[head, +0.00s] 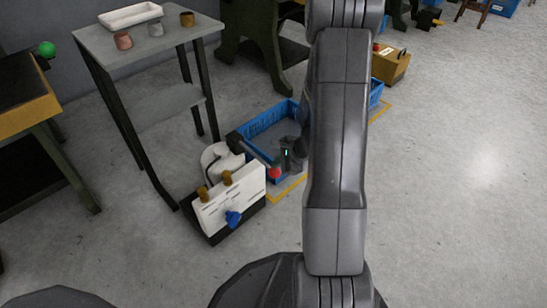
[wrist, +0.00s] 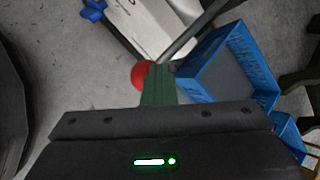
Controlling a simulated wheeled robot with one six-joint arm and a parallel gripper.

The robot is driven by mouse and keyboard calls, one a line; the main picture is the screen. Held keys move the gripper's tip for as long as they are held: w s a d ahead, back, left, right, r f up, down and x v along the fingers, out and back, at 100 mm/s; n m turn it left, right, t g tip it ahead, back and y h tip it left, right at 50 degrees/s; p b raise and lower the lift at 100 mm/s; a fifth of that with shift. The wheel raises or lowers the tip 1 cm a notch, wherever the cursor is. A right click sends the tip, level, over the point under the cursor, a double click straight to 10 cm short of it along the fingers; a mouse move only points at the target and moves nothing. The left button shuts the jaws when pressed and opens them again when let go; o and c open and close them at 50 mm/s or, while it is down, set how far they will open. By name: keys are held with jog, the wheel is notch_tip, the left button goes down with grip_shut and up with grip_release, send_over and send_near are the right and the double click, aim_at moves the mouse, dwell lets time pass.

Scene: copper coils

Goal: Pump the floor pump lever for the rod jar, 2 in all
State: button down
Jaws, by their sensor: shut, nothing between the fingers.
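The floor pump (head: 228,205) stands on the floor left of my arm, with a white front panel, brass fittings and a blue knob (head: 233,218). Its dark lever (head: 254,154) slants down to the right and ends in a red ball (head: 275,173). My gripper (head: 277,162) is shut and empty, right at the ball. In the wrist view the ball (wrist: 139,75) shows just left of my shut fingers (wrist: 158,80), partly covered by them; the grey lever (wrist: 192,36) runs up right behind. I cannot tell whether they touch. I cannot identify the rod jar.
A blue crate (head: 251,126) lies on the floor behind my gripper, inside yellow floor marking. A grey table (head: 150,52) with a white tray and small cups stands at the left. A wooden box (head: 390,65) is behind my arm. Floor at the right is clear.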

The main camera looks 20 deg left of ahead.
jog(key=shift+s+d+f, duration=0.1)
jog(key=shift+d+f, duration=0.1)
jog(key=shift+f, duration=0.45)
dwell(0.4)
jog(key=shift+r, duration=0.1)
dwell(0.4)
jog(key=shift+w+a+r+p, duration=0.1)
jog(key=shift+a+r+p, duration=0.1)
jog(key=shift+r+p, duration=0.9)
jog(key=shift+w+a+r+p, duration=0.1)
jog(key=shift+a+r+p, duration=0.1)
jog(key=shift+r+p, duration=0.9)
jog(key=shift+w+a+r+p, duration=0.1)
jog(key=shift+a+r+p, duration=0.1)
jog(key=shift+r+p, duration=0.9)
jog(key=shift+r, duration=0.25)
jog(key=r+p, duration=0.2)
jog(key=r, duration=0.1)
jog(key=r+p, duration=0.1)
jog(key=r, duration=0.1)
jog(key=shift+w+a+p, duration=0.1)
jog(key=shift+a+p, duration=0.2)
dwell(0.4)
